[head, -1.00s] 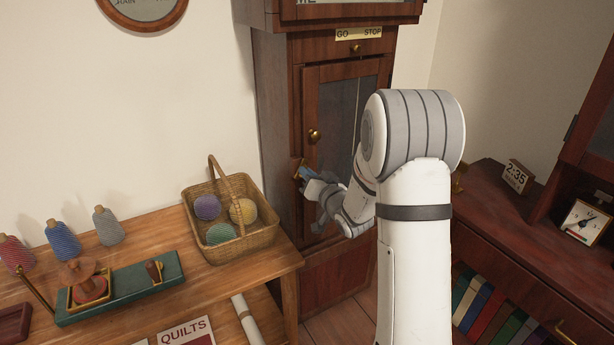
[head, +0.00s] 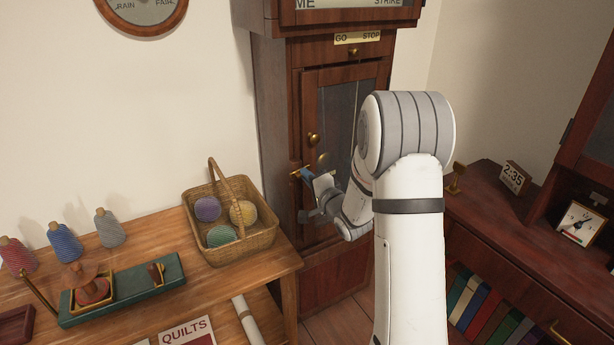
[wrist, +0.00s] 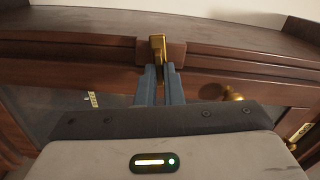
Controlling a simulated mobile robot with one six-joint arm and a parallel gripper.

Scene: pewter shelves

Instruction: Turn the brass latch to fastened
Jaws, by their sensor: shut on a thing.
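The brass latch (head: 296,173) is on the left side of the tall wooden clock case, beside its glazed door (head: 309,105) and below the door's round brass knob (head: 312,139). In the head view the latch's bar looks close to level. My gripper (head: 304,174) is at the latch, its blue fingers shut on it. In the wrist view the latch (wrist: 157,44) stands out from a small wooden block, and my gripper (wrist: 165,70) has its fingertips against it. The fingers hide part of the latch.
A wooden table (head: 150,225) at left holds a wicker basket (head: 265,236) of yarn balls, thread cones and a green board (head: 125,288). A dark red cabinet (head: 480,235) stands at right with a small clock (head: 581,224). My arm covers the door's right part.

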